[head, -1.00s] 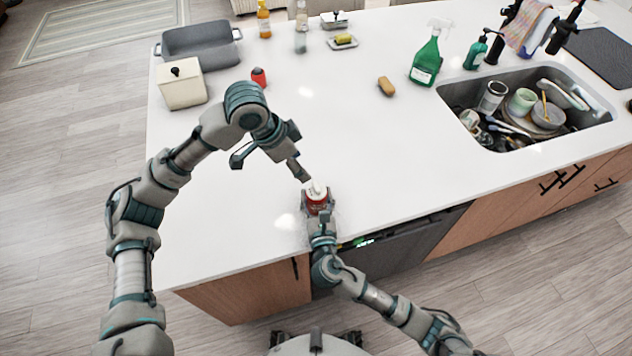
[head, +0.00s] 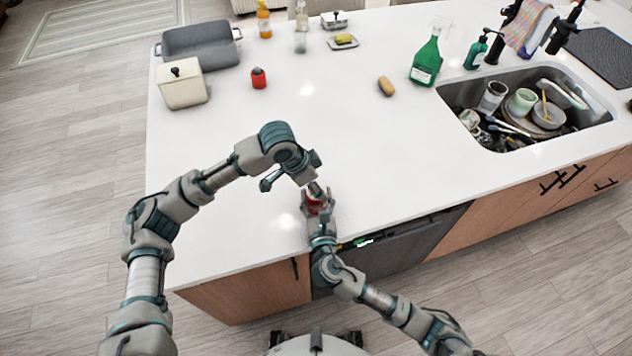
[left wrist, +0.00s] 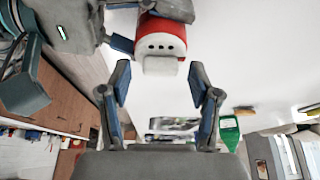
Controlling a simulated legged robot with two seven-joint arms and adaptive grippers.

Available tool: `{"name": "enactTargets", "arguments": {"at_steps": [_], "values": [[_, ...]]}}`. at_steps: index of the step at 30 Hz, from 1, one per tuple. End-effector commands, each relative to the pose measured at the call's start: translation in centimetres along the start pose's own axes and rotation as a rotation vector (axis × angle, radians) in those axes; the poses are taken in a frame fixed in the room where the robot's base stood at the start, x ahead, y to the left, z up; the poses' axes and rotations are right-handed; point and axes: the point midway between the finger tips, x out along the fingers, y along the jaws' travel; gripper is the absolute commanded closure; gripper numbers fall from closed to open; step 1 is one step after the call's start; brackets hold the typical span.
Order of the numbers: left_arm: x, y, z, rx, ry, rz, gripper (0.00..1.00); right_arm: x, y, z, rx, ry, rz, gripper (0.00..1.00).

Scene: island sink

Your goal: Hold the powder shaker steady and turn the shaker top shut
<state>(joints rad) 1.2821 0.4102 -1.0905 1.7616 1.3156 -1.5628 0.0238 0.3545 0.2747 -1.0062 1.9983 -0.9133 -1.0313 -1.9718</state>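The powder shaker (head: 314,203) has a red body. It is near the counter's front edge, partly hidden by my grippers in the head view. My right gripper (head: 317,208) is shut around its body. In the left wrist view the shaker (left wrist: 162,30) shows a white top with small dark holes and a white flap (left wrist: 160,66) sticking out. My left gripper (head: 316,188) is close above the shaker. In its wrist view the left gripper's fingers (left wrist: 160,69) are open, one on each side of the flap, with gaps to it.
A red-and-black shaker (head: 259,78), a cream canister (head: 182,88) and a grey bin (head: 201,45) stand at the back left. The counter's middle is clear.

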Motion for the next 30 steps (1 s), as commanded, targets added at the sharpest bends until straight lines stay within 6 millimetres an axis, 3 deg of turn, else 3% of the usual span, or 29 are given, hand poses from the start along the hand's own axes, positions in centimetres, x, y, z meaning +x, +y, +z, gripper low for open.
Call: {"name": "enactTargets", "arguments": {"at_steps": [1, 7, 20, 30], "values": [[-0.01, 0.0, -0.01, 0.0, 0.0, 0.0, 0.47, 0.0, -0.02, -0.05, -0.001, 0.001, -0.001, 0.83], [-0.03, 0.0, -0.01, 0.0, 0.0, 0.0, 0.97, 0.0, -0.02, -0.05, -0.001, 0.001, -0.001, 0.83], [-0.03, -0.04, -0.02, 0.064, -0.001, 0.029, 0.98, 0.0, -0.01, -0.06, -0.001, 0.001, 0.0, 0.83], [-0.03, -0.21, -0.08, 0.306, 0.0, 0.129, 0.98, -0.01, 0.0, -0.06, -0.001, 0.001, 0.0, 0.83]]}}
